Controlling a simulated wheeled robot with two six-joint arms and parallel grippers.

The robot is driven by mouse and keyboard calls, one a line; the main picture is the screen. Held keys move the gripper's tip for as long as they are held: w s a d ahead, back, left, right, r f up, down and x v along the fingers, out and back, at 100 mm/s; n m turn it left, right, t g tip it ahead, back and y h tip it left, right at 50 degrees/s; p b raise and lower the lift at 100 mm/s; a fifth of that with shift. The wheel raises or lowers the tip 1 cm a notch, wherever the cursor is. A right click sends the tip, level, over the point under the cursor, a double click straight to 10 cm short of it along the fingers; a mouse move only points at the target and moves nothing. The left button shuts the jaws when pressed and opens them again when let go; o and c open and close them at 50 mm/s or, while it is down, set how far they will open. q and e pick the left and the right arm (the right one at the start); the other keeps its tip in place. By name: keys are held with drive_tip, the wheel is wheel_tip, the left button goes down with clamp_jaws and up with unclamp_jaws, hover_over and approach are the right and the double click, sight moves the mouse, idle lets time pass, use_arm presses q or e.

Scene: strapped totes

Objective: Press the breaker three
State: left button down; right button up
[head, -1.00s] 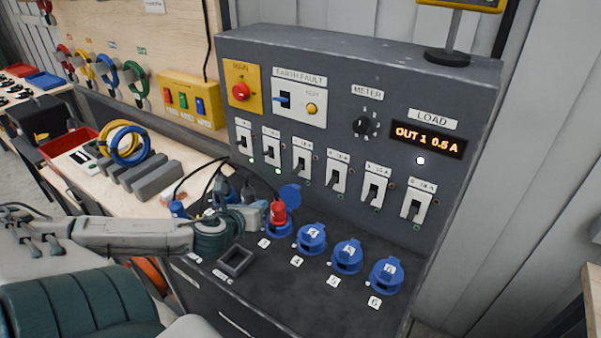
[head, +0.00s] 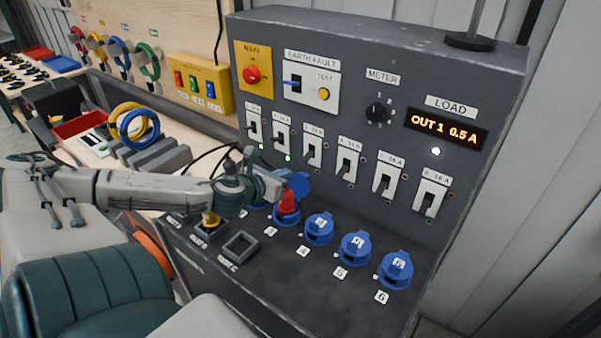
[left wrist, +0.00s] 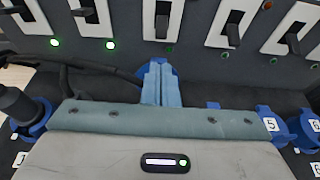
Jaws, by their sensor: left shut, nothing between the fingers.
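Breaker three (head: 312,148) is the third white switch from the left in the row on the grey panel. Its dark lever also shows at the top middle of the left wrist view (left wrist: 163,20). My left gripper (head: 284,181) is shut and empty. It is in front of the panel, below breaker three and above the red plug (head: 288,206). In the left wrist view its pale blue fingertips (left wrist: 160,72) point at the panel just under breaker three, apart from its lever. The green lamps under breakers one and two are lit; the one under breaker three looks dim. My right gripper is out of view.
Breaker two (head: 281,136) and breaker four (head: 347,161) flank breaker three closely. Blue capped sockets (head: 319,229) stand on the ledge below. The load display (head: 447,127) reads OUT 1 0.5 A. A dark cable (left wrist: 100,72) passes left of the fingers.

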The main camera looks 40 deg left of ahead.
sight(300, 174)
use_arm(q)
drive_tip(key=shift+w+f+b, duration=0.45)
drive_tip(key=shift+b, duration=0.1)
drive_tip(key=b+x, duration=0.2)
drive_tip(key=x, duration=0.3)
drive_tip(key=shift+w+a+r+b, duration=0.2)
drive_tip(key=shift+w+r+b, duration=0.1)
drive_tip(key=shift+b, duration=0.1)
drive_tip(key=shift+x, duration=0.9)
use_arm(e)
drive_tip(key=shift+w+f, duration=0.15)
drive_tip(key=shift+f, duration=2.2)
use_arm(q)
drive_tip(key=shift+f, duration=0.1)
